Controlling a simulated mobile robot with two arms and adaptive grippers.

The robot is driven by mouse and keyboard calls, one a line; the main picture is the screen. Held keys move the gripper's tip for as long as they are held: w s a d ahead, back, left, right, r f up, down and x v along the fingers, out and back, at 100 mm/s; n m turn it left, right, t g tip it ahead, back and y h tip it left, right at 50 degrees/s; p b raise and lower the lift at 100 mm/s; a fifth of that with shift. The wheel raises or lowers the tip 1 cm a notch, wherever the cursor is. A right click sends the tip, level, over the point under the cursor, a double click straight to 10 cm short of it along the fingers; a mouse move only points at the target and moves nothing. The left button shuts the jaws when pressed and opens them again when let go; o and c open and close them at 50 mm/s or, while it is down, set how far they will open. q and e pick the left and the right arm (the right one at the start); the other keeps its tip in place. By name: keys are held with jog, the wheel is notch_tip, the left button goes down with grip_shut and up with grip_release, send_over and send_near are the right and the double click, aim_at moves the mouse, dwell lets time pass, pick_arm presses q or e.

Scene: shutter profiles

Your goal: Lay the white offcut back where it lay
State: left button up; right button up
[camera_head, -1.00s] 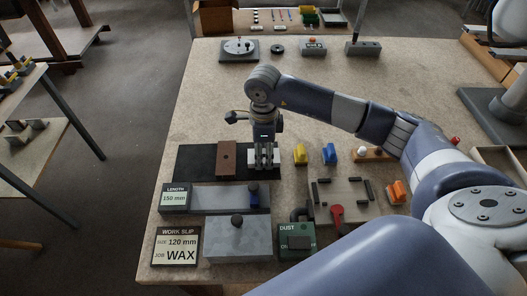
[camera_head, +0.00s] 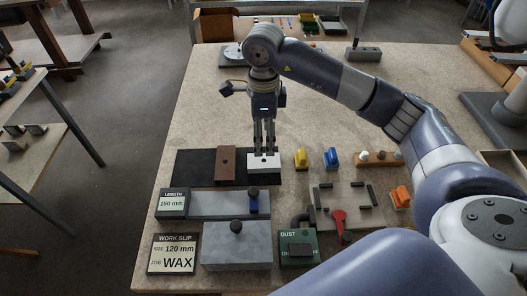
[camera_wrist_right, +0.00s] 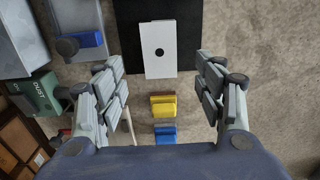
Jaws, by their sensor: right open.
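The white offcut (camera_head: 264,165) is a pale block lying flat at the right end of the black mat (camera_head: 193,166). My right gripper (camera_head: 264,147) points down above the offcut. In the right wrist view its fingers (camera_wrist_right: 162,92) are spread wide with nothing between them, and the offcut lies clear of them. My left gripper is not in view.
A brown block (camera_head: 225,161) lies on the mat, left of the offcut. Yellow (camera_head: 301,158) and blue (camera_head: 332,158) pieces stand to the right. A grey length gauge (camera_head: 215,203) lies in front of the mat. The table behind the mat is mostly clear.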

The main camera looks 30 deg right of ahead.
notch_tip(320, 180, up, 3)
jog(key=shift+r, duration=0.15)
dwell(0.6)
